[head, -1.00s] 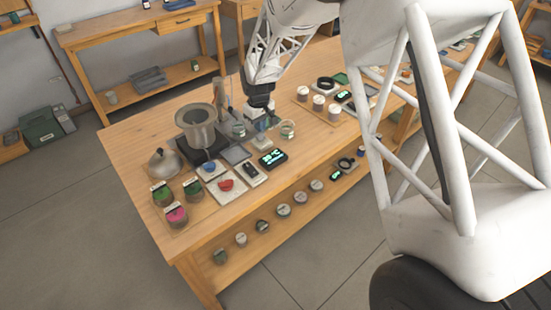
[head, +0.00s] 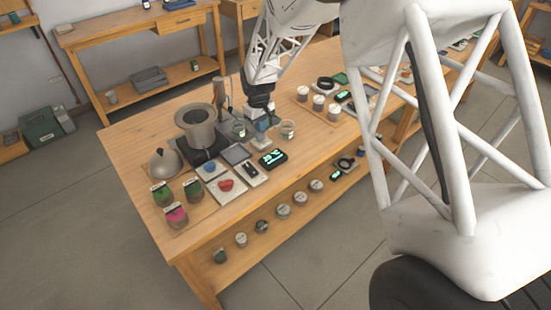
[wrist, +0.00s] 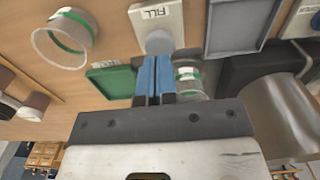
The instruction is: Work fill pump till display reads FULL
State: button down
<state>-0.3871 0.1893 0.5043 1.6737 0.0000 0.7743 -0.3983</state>
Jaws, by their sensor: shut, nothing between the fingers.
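The fill pump shows in the wrist view as a white plate labelled FILL (wrist: 155,14) with a round grey button (wrist: 159,42). My gripper (wrist: 154,62) is shut and empty, its blue fingertips right at the near edge of that button. I cannot tell whether they press it. In the head view my gripper (head: 262,112) points down over the pump area at the middle of the bench, and the arm partly hides the pump. A black display (head: 273,158) with glowing cyan characters lies on the bench to the front; its text is too small to read.
A metal pot (head: 199,124) and a grey domed lid (head: 166,162) stand left of my gripper. A clear jar with a green band (wrist: 63,40) and a grey tray (wrist: 240,24) flank the pump. Several lidded jars stand at the bench's left end.

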aim_at(260, 135)
jog(key=shift+f, duration=0.55)
jog(key=shift+f, duration=1.1)
jog(key=shift+r, duration=0.2)
dwell(0.5)
jog(key=shift+r, duration=2.5)
jog(key=shift+r, duration=0.1)
